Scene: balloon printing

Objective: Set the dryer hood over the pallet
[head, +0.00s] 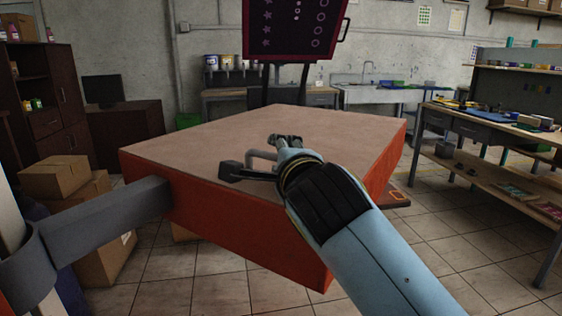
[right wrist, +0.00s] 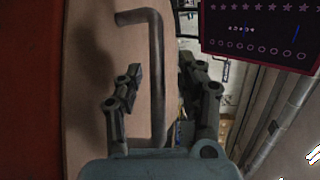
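The dryer hood (head: 180,200) looks to be the big orange-sided box with a flat pinkish-beige top, held at the left by a grey bar (head: 110,215). A bent grey handle (head: 252,154) stands on its top; it also shows in the right wrist view (right wrist: 157,90). My right gripper (head: 258,158) is over the hood's top at the handle. In the right wrist view its two fingers (right wrist: 160,75) are apart, on either side of the handle, with visible gaps. My left gripper is not in view. I cannot make out a pallet under the hood.
A dark panel with magenta shapes (head: 294,28) stands behind the hood. A dark flat piece with an orange outline (head: 398,196) shows beyond its right edge. Cardboard boxes (head: 55,177) are at the left, a workbench (head: 490,140) at the right. Tiled floor is clear between hood and workbench.

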